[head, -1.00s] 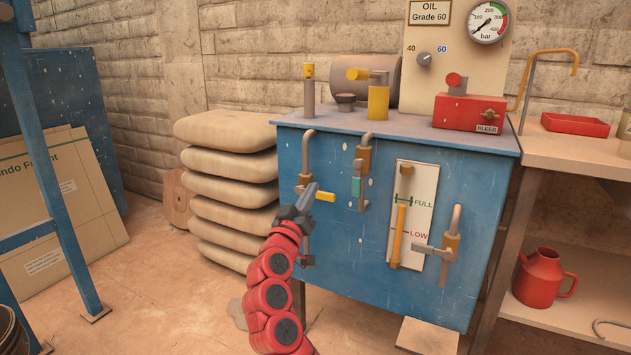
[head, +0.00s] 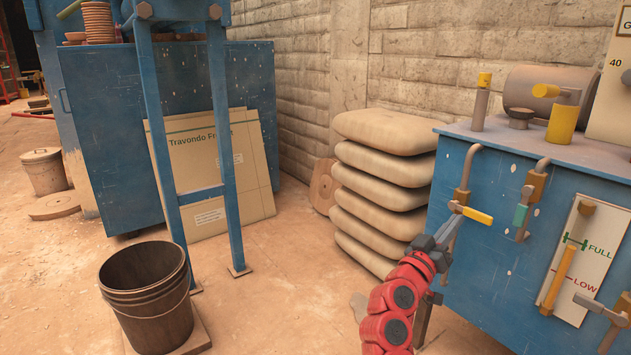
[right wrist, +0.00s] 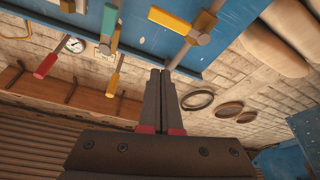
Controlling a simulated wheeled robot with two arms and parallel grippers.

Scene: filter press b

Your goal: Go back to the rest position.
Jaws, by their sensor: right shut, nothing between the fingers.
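My right gripper (head: 450,226) is shut and empty. In the head view it is in front of the left side of the blue tank cabinet (head: 480,270), close to a valve with a yellow handle (head: 477,215). I cannot tell in the head view whether it touches the handle. In the right wrist view the shut fingers (right wrist: 161,78) point toward the blue cabinet face, and the yellow handle (right wrist: 170,22) shows above them, apart from the tips. My left gripper is not in view.
Stacked sacks (head: 385,175) stand left of the cabinet. A blue frame (head: 160,140) and a dark bucket (head: 148,295) stand on the left. Flat cardboard (head: 250,175) leans behind the frame. The floor between bucket and sacks is clear.

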